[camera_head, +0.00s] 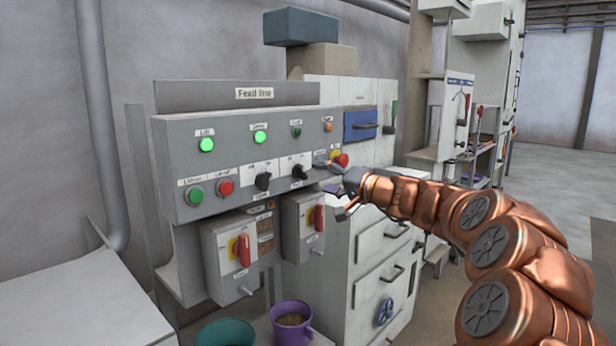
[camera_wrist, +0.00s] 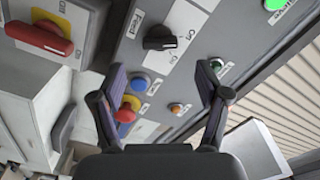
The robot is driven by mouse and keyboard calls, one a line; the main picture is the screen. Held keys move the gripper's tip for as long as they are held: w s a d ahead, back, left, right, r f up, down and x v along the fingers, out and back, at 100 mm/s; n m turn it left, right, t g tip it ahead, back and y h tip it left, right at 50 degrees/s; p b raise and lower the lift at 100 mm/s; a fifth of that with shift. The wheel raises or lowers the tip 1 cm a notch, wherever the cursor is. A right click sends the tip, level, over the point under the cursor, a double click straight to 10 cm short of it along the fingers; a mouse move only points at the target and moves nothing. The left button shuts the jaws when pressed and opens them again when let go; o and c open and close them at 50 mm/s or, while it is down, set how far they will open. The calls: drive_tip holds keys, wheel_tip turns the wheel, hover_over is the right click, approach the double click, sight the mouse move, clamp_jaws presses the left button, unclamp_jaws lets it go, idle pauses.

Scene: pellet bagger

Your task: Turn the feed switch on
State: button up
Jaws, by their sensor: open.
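The feed switch is a black rotary knob (camera_head: 298,171) on a white plate, on the front of the grey "Feed line" panel (camera_head: 235,150). It also shows in the wrist view (camera_wrist: 162,37), with a Feed label beside it and position marks on its plate. My gripper (camera_head: 338,188) is just right of the knob in the head view, close to the panel's right end. In the wrist view my gripper (camera_wrist: 163,82) is open and empty. The knob lies beyond the fingertips, near the top of that view, and is not between them. No contact is visible.
A similar black knob (camera_head: 263,181) sits left of the feed switch. A blue button (camera_wrist: 136,83), a red emergency button (camera_wrist: 126,112) and an orange lamp (camera_wrist: 176,108) are close to my fingers. Red-handled isolators (camera_head: 243,250) hang below the panel. A purple bucket (camera_head: 291,322) stands underneath.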

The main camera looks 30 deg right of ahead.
sight(305, 173)
drive_tip(key=shift+p+x, duration=0.3)
drive_tip(key=shift+x, duration=2.75)
drive_tip(key=shift+c, duration=0.3)
drive_tip(key=c, duration=1.1)
